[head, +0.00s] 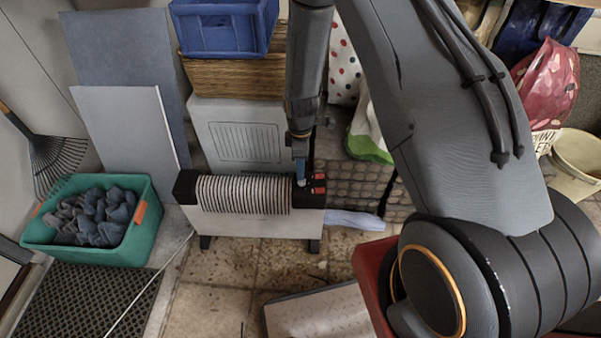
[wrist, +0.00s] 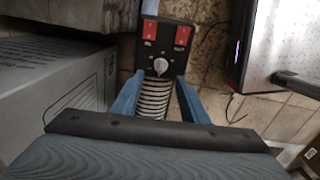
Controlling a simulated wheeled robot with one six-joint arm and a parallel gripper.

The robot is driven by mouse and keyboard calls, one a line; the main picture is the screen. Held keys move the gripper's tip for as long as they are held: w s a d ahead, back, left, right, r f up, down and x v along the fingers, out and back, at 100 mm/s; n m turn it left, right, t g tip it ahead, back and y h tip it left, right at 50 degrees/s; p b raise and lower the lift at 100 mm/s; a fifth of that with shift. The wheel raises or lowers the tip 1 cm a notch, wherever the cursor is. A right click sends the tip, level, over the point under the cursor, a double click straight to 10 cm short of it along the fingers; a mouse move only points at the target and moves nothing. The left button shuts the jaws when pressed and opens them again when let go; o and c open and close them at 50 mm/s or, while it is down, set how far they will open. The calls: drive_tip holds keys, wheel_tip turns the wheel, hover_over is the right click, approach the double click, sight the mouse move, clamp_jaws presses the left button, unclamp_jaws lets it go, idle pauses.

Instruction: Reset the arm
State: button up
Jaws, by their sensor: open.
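My gripper (head: 301,178) points down at the right end of a white heater with black ends (head: 255,222). Its blue fingers are open in the wrist view (wrist: 160,82). The heater's black control panel (wrist: 163,40) carries two red switches (wrist: 150,29) and a pale round dial (wrist: 160,65). The dial appears between and just beyond the fingertips; I cannot tell whether they touch it. In the head view, the red switches (head: 319,183) show just right of the gripper, and the dial is hidden. My arm comes down from the top of the picture.
A green crate of dark cloths (head: 142,235) stands left on the floor. A white cord (head: 150,285) crosses the floor.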

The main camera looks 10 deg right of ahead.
drive_tip(key=shift+r, duration=0.9)
drive_tip(key=shift+r, duration=0.1)
drive_tip(key=s+d+r+m+p, duration=0.1)
drive_tip(key=s+r+m+p, duration=0.25)
drive_tip(key=r, duration=0.75)
drive_tip(key=s+d+r+m+p, duration=0.2)
drive_tip(key=s+r+m, duration=0.25)
drive_tip(key=r, duration=0.75)
drive_tip(key=s+d+r+m+p, duration=0.1)
drive_tip(key=s+r+m+p, duration=0.3)
drive_tip(key=s+r, duration=1.1)
drive_tip(key=m, duration=0.3)
drive_tip(key=shift+s+d+r+p, duration=0.15)
drive_tip(key=shift+s+d+p, duration=0.15)
drive_tip(key=shift+s+d, duration=0.05)
drive_tip(key=shift+c, duration=0.4)
